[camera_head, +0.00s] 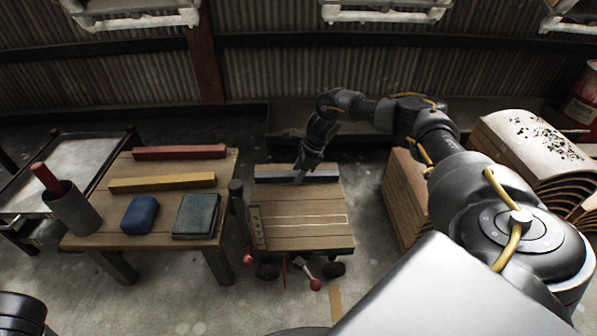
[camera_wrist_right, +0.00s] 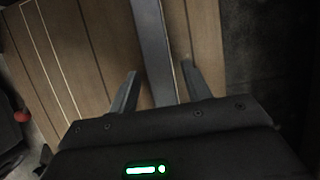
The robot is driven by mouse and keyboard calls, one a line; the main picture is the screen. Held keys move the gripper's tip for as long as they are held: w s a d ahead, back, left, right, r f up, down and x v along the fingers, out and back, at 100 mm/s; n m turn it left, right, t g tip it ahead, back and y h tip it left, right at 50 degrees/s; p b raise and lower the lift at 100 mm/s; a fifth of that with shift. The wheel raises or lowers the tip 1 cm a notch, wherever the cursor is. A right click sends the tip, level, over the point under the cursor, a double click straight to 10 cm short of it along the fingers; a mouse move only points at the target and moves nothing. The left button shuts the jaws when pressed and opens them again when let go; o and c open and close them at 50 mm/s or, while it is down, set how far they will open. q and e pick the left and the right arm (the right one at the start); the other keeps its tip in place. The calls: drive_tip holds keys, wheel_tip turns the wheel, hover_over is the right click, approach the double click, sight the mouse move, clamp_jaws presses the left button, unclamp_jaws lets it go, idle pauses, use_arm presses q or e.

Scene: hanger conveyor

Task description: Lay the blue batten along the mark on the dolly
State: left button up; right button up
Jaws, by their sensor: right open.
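The batten (camera_head: 270,174), grey-blue in this light, lies across the far edge of the wooden dolly (camera_head: 280,240). The mark (camera_head: 312,216), a pale outlined strip, runs across the dolly top nearer to me and is bare. My right gripper (camera_head: 301,177) reaches down at the batten's middle. In the right wrist view the batten (camera_wrist_right: 152,40) runs between the two spread fingers of my right gripper (camera_wrist_right: 157,88), which is open with a finger on either side. Whether the fingers touch it cannot be told. My left gripper is not in view.
A wooden table (camera_head: 115,172) left of the dolly holds a red bar (camera_head: 180,152), a yellow bar (camera_head: 163,183), a blue block (camera_head: 140,215), a grey-green box (camera_head: 197,215) and a cup (camera_head: 72,210). Cardboard boxes (camera_head: 403,196) stand right of the dolly. White hangers (camera_head: 385,14) hang overhead.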

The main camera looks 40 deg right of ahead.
drive_tip(key=p+v, duration=0.7)
drive_tip(key=v, duration=0.5)
drive_tip(key=shift+r, duration=0.2)
